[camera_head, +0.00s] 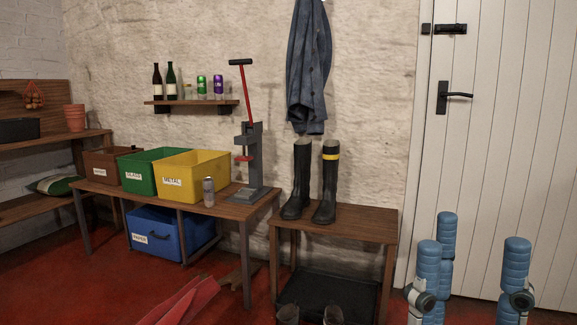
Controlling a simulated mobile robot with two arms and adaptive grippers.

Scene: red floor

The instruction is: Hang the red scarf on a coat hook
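A red folded shape (186,302), which looks like part of the red scarf, shows at the bottom edge left of centre. It is cut off by the frame, and I cannot tell what bears it. A dark blue coat (308,70) hangs on the wall. Its top is cut off by the upper edge, and no coat hook shows. My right gripper (475,240) is at the lower right with its blue ridged fingers pointing up and spread apart. It is open and empty, in front of the white door. My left gripper is not in view.
Black boots (299,178) stand on a wooden bench (365,222) below the coat. A table (228,205) bears coloured bins and a red-handled press (252,150). A wall shelf (190,102) holds bottles and cans. A white door (500,150) is at right.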

